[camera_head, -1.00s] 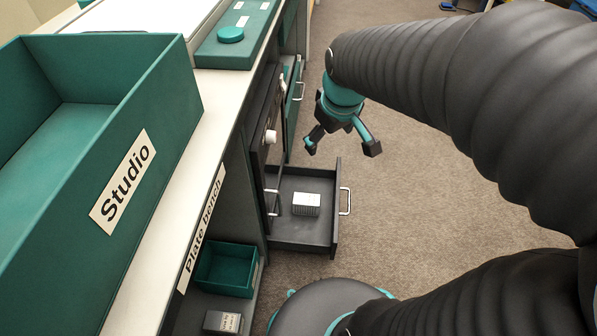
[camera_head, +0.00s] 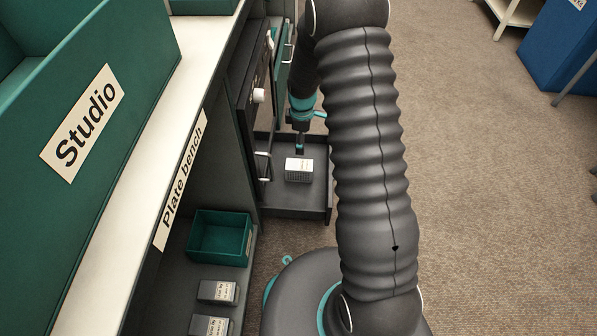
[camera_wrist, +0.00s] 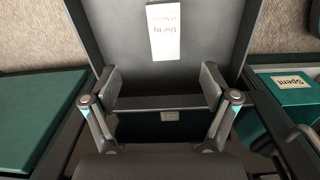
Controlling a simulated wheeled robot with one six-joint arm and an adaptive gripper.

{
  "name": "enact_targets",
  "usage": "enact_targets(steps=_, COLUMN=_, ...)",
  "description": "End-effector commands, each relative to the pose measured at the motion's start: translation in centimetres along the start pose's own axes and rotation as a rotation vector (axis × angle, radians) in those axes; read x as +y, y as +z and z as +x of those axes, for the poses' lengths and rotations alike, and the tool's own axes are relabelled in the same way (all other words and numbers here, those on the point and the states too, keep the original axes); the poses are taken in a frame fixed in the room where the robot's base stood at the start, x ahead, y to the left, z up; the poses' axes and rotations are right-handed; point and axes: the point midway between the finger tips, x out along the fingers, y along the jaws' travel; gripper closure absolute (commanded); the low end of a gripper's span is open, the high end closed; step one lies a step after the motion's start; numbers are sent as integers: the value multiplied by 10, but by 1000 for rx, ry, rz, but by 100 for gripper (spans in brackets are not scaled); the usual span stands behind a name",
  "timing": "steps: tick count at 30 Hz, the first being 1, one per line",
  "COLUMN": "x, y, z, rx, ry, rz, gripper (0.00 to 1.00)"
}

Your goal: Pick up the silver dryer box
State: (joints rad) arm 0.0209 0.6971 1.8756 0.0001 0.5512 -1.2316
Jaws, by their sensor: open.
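The silver dryer box (camera_head: 298,171) is a small box with a pale, printed top. It sits in the open dark drawer (camera_head: 284,205) below the bench. In the wrist view the box (camera_wrist: 165,35), with "Use by" on its label, lies at the top of the picture. My gripper (camera_wrist: 161,88) is open and empty, its two fingers spread wide, with the box beyond and between them. In the head view my gripper (camera_head: 300,142) hangs just behind the box over the drawer, partly hidden by my arm.
A bench (camera_head: 140,175) with a green "Studio" box (camera_head: 125,60) stands at left. A green bin (camera_head: 219,238) and labelled grey boxes (camera_head: 217,291) sit on its lower shelf. The wrist view also shows a green "Spent" container (camera_wrist: 291,95) at right.

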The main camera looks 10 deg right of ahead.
Motion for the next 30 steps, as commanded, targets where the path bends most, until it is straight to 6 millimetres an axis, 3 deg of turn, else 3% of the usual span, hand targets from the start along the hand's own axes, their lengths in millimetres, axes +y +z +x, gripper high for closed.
enact_targets(steps=1, x=0, y=0, z=12, rx=-3, ry=-8, rz=-16, gripper=15)
enact_targets(steps=8, x=1, y=0, z=39, rx=-6, ry=-19, rz=-48, gripper=15)
enact_targets(steps=18, x=0, y=0, z=97, rx=-6, ry=-19, rz=-47, gripper=15)
enact_targets(steps=30, x=-3, y=0, z=123, rx=-6, ry=-18, rz=-47, gripper=15)
